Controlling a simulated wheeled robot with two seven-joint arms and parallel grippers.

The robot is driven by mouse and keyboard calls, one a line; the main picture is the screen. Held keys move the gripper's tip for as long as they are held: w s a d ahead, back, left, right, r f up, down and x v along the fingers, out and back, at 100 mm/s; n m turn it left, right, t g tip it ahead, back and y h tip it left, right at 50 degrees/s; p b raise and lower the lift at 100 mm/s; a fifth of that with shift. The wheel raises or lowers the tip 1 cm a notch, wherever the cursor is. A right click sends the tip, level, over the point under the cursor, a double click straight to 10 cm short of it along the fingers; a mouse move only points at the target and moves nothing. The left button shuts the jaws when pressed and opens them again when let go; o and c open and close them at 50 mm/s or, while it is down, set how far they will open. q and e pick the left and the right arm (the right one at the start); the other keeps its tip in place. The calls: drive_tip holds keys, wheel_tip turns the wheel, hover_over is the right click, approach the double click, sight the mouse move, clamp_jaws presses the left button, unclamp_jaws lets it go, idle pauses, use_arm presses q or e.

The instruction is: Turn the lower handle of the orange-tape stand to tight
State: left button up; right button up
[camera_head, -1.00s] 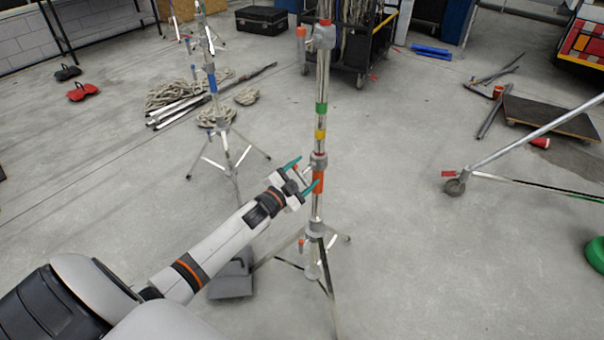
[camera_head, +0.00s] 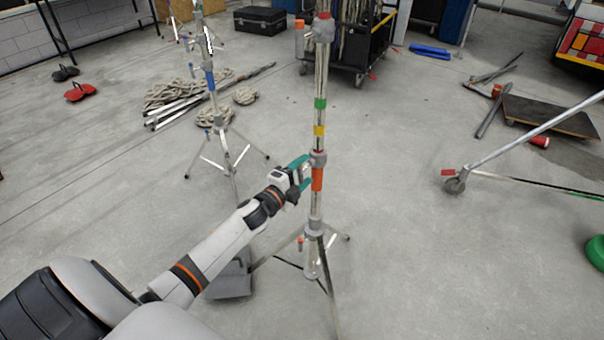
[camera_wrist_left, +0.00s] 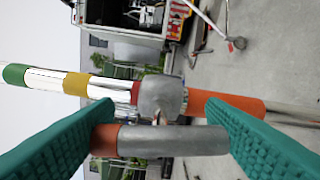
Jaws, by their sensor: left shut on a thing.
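The orange-tape stand (camera_head: 320,105) is upright, with green, yellow and orange tape bands (camera_head: 317,180) on its silver pole. A grey collar (camera_head: 318,159) sits just above the orange band. My left gripper (camera_head: 304,172) is at this collar, on the pole's left side. In the left wrist view, the collar's handle (camera_wrist_left: 172,140), a grey cylinder with an orange end, lies lengthwise between the teal fingers (camera_wrist_left: 160,140). The fingers are shut on its two ends. In the head view the fingers mostly hide the handle. My right gripper is not in view.
A higher collar (camera_head: 322,28) has its own handle (camera_head: 299,42). The stand's tripod hub (camera_head: 315,228) has a small orange-tipped knob (camera_head: 301,243). A blue-taped stand (camera_head: 211,80) is behind on the left. A wheeled metal leg (camera_head: 520,135) is on the right. Floor between is clear.

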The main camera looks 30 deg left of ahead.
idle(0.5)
use_arm(q)
drive_tip(key=o, duration=1)
drive_tip(key=s, duration=0.8)
drive_tip(key=s+a, duration=0.1)
drive_tip(key=s, duration=0.3)
